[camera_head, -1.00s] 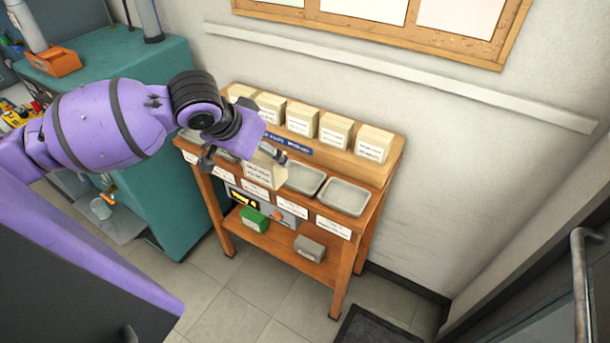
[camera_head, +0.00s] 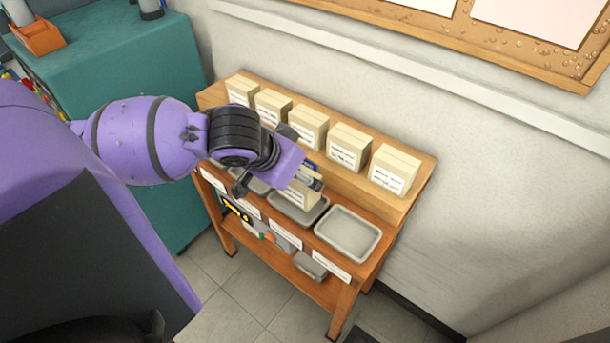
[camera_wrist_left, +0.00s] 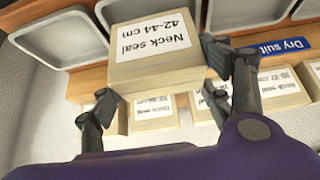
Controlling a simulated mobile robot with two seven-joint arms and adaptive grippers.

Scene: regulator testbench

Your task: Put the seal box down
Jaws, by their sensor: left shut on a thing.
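My left gripper (camera_head: 290,175) is shut on a cream seal box (camera_head: 295,195). In the left wrist view, the held seal box (camera_wrist_left: 155,55) carries a label reading "Neck seal 42-44 cm", upside down in the picture. The fingers of the left gripper (camera_wrist_left: 158,85) are on either side of it. In the head view the box overlaps a grey tray (camera_head: 287,211) on the bench. I cannot tell whether it touches the tray. The gripper hides part of the box. My right gripper is out of view.
An empty grey tray (camera_head: 348,233) lies to the right. Another tray (camera_head: 250,181) is partly hidden on the left. Several cream boxes (camera_head: 348,148) stand in a row on the raised back shelf (camera_head: 415,200). The wooden bench (camera_head: 350,308) stands against the wall.

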